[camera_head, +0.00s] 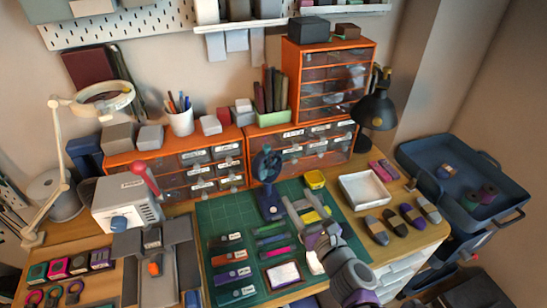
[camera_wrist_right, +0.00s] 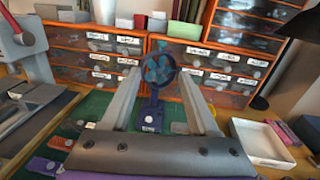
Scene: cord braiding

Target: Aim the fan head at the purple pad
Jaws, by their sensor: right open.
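The small dark blue fan stands upright on the green cutting mat (camera_head: 215,212), with its round head (camera_head: 268,165) above a base (camera_head: 271,208). In the right wrist view the fan head (camera_wrist_right: 160,70) shows between my finger tips, farther off. My right gripper (camera_head: 297,196) is open and empty, just right of the fan and apart from it. A flat purple piece (camera_head: 232,276) lies at the mat's left among other coloured pieces. A purple oval pad (camera_head: 411,216) lies at the table's right among other ovals. I cannot tell which is the named pad. My left gripper is out of view.
Orange drawer units (camera_head: 200,165) stand behind the mat. A grey machine with a red lever (camera_head: 125,203) stands at left. A blue bin (camera_head: 430,150) is far right.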

